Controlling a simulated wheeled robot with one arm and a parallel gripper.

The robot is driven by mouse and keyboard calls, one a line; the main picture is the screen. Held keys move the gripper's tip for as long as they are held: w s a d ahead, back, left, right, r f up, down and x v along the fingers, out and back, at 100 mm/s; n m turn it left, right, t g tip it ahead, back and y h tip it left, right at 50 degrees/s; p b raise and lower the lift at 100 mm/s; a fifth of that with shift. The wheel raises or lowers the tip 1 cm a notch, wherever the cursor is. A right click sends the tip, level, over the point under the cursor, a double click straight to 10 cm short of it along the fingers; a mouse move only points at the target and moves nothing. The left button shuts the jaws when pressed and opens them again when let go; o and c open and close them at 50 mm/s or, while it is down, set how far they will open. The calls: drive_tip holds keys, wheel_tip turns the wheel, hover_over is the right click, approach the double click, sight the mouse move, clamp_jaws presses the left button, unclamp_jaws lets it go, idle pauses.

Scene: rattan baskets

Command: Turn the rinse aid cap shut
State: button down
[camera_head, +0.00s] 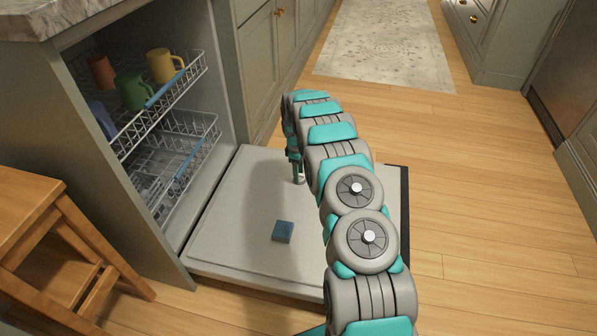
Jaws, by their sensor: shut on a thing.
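The open dishwasher door (235,205) lies flat, its inner face up. My gripper (297,174) points down at the far part of this door, partly hidden by my own arm. It is shut on a small pale round piece (299,181) at the door's surface, which appears to be the rinse aid cap. The cap's markings and how far it is turned cannot be made out.
A wooden stool (35,215) stands at left. Wood floor (490,200) is clear at right.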

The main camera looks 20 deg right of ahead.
drive_tip(key=shift+n, duration=0.6)
drive_tip(key=shift+c, duration=1.8)
unclamp_jaws()
drive_tip(key=shift+a+r, duration=0.15)
drive_tip(key=shift+r, duration=3.75)
